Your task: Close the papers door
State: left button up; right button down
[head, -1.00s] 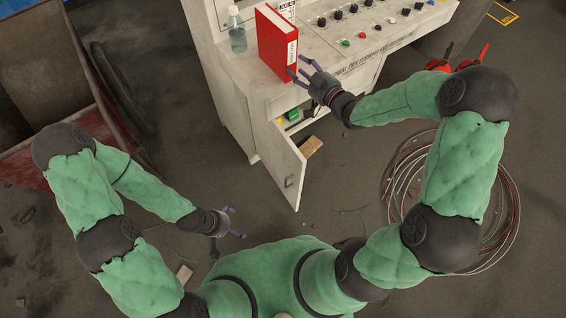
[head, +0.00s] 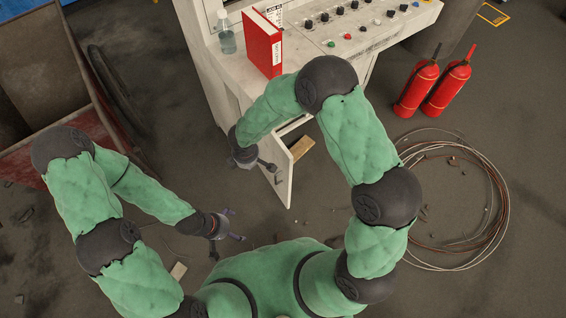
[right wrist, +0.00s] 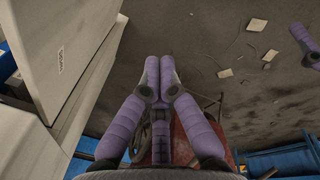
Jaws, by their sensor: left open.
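The pale cabinet door (head: 284,178) stands open at the lower front of the white console in the head view. It sticks out toward me. My right gripper (head: 270,166) is beside the door's left face and partly overlaps it; I cannot tell whether they touch. In the right wrist view its purple fingers (right wrist: 159,66) are together with nothing seen between them. A pale panel (right wrist: 85,30) with a small label is left of them there. My left gripper (head: 229,224) is open and empty over the floor at lower left.
A red binder (head: 262,45) and a clear bottle (head: 226,38) stand on the console (head: 310,60). Two red extinguishers (head: 432,86) and a coil of cable (head: 490,205) are at right. A rusty red bin (head: 60,160) is at left.

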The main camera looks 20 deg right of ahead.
jog(key=s+r+n+h+p, duration=0.1)
jog(key=s+r+n+h, duration=0.35)
jog(key=h, duration=0.45)
jog(key=d+r+b+x, duration=0.1)
jog(key=b+x, duration=0.3)
jog(key=x, duration=0.9)
jog(key=shift+w+d+r+n+t, duration=0.15)
jog(key=shift+w+d+n+t, duration=0.15)
jog(key=shift+w+d+n, duration=0.25)
jog(key=shift+s+d, duration=0.15)
